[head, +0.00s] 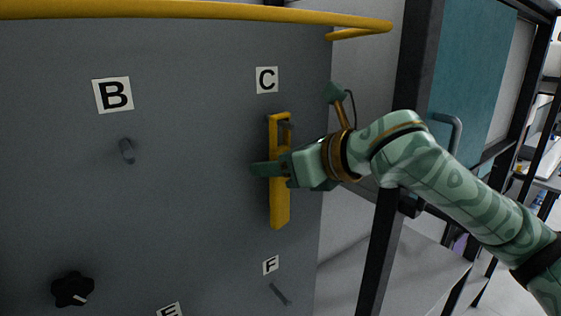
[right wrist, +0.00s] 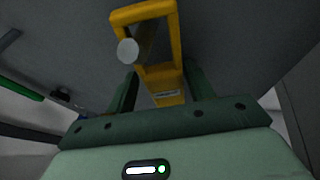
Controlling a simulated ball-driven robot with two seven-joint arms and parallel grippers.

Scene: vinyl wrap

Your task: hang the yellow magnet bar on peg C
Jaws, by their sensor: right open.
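The yellow magnet bar (head: 279,208) hangs upright against the grey panel (head: 200,190), below the C label (head: 267,80) in the head view. Peg C (head: 287,124) shows at the bar's upper opening. In the right wrist view, the round peg end (right wrist: 128,50) shows within the yellow loop (right wrist: 174,40), so the peg appears to pass through it. My right gripper (head: 268,170) is at the bar's middle. Its jaws are open, with one finger on each side of the bar in the right wrist view (right wrist: 160,88). My left gripper is not in view.
Empty peg B (head: 126,151) is at the left under its label; another peg (head: 279,294) is under label F. A black knob (head: 72,289) is at lower left. A yellow rail (head: 200,10) crosses the top. A black frame post (head: 385,240) stands near my right arm.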

